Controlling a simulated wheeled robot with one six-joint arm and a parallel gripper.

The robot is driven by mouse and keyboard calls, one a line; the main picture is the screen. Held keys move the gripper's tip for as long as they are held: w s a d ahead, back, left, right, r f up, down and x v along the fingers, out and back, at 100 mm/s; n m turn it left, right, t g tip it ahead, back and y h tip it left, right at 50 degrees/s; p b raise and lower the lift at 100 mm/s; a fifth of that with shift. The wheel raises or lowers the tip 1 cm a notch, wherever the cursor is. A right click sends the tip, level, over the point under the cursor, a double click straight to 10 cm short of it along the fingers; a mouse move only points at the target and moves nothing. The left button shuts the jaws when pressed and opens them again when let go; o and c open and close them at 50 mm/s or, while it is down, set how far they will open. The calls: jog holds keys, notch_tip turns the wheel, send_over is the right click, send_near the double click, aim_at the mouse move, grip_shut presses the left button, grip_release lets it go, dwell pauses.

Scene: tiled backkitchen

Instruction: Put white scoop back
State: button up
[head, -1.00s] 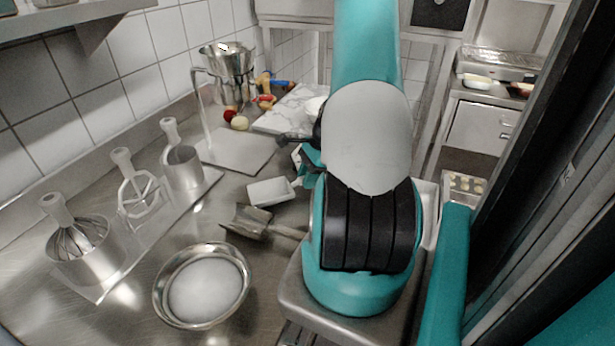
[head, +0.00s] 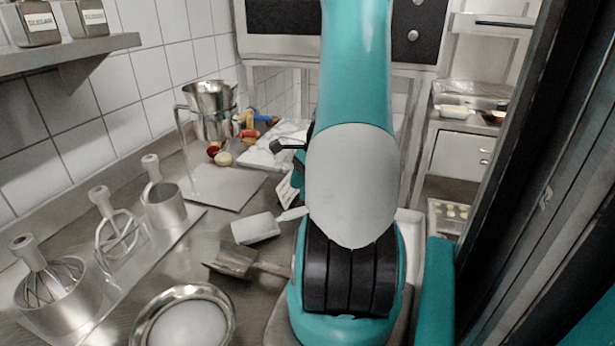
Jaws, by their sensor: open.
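The white scoop (head: 256,228) lies on the steel counter left of my arm, its pale handle pointing right toward the arm. My gripper (head: 285,148) is mostly hidden behind my arm; a dark part of it juts out on the left, above and beyond the scoop. It is open and apart from the scoop. A metal scoop (head: 233,260) lies just nearer, its handle running toward my arm's base.
A steel bowl with white contents (head: 185,318) stands at the near left. A whisk (head: 48,280) and other tools stand in holders along the left. A grey board (head: 222,188), a tall metal jug (head: 211,108) and a marble board (head: 270,150) are farther back.

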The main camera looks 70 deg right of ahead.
jog(key=v, duration=0.5)
jog(key=w+a+r+n+g, duration=0.1)
jog(key=w+a+r+n, duration=0.3)
jog(key=a, duration=0.4)
jog(key=w+a+r+n, duration=0.1)
jog(key=w+a+n, duration=0.4)
jog(key=a, duration=0.4)
jog(key=w+a+r+n+g, duration=0.1)
jog(key=w+a+r+n, duration=0.2)
jog(key=a+n, duration=0.45)
jog(key=s+a+r+n, duration=0.1)
jog(key=s+a+n, duration=0.3)
jog(key=a, duration=0.3)
jog(key=s+a+r+n, duration=0.1)
jog(key=s+a+n, duration=0.3)
jog(key=a+n, duration=0.3)
jog(key=s+a+r+n+g, duration=0.1)
jog(key=s+a+n, duration=0.4)
jog(key=a, duration=0.3)
jog(key=shift+a+r+n+y, duration=0.3)
jog(key=shift+r+n+y, duration=0.05)
jog(key=shift+n+y, duration=0.1)
